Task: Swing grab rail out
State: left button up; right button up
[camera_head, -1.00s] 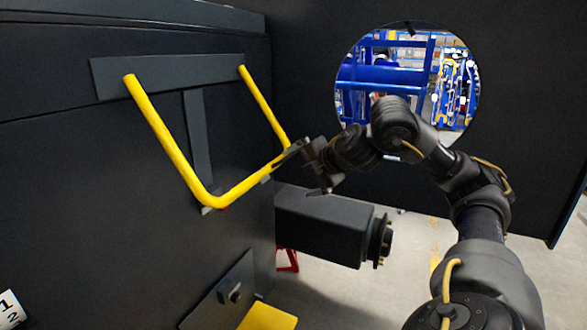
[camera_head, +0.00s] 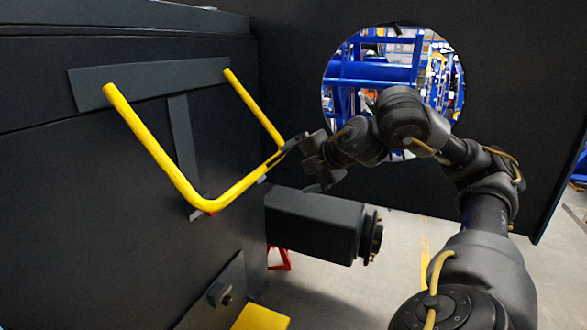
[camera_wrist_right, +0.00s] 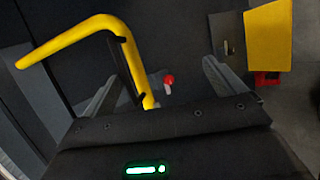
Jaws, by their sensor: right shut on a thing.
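The yellow U-shaped grab rail (camera_head: 150,140) hangs from a dark mounting plate (camera_head: 150,80) on the dark chassis wall. Its lower bar stands out from the wall. My right gripper (camera_head: 283,151) is shut on the rail's lower bar near the right-hand corner. The rail also shows in the right wrist view (camera_wrist_right: 85,35), running down between the fingers. A dark upright strip (camera_head: 182,140) on the wall sits behind the rail, with a small red part (camera_head: 209,211) at its lower end. It also shows in the wrist view (camera_wrist_right: 168,79). My left gripper is not in view.
A dark box-shaped beam (camera_head: 312,222) with a round flanged end juts out below my right gripper. A yellow step (camera_head: 262,317) and a dark plate with a knob (camera_head: 220,294) are lower down. A red stand (camera_head: 280,260) is under the beam. Open floor lies to the right.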

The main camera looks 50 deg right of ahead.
jog(key=v, duration=0.3)
jog(key=shift+s+d+f+p, duration=0.1)
jog(key=shift+s+f+p, duration=0.1)
jog(key=shift+p, duration=0.15)
jog(key=c, duration=1)
jog(key=shift+s+a+r+p, duration=0.25)
jog(key=shift+s+r+p, duration=0.1)
jog(key=shift+s+r, duration=0.45)
jog(key=shift+s+a+r+p, duration=0.3)
jog(key=shift+s+r, duration=0.35)
jog(key=shift+r, duration=0.3)
jog(key=shift+c, duration=0.2)
jog(key=d+b+v, duration=0.1)
jog(key=b+v, duration=0.2)
jog(key=v, duration=0.7)
jog(key=shift+s+a+r, duration=0.25)
jog(key=shift+s+a, duration=0.05)
jog(key=shift+a, duration=0.2)
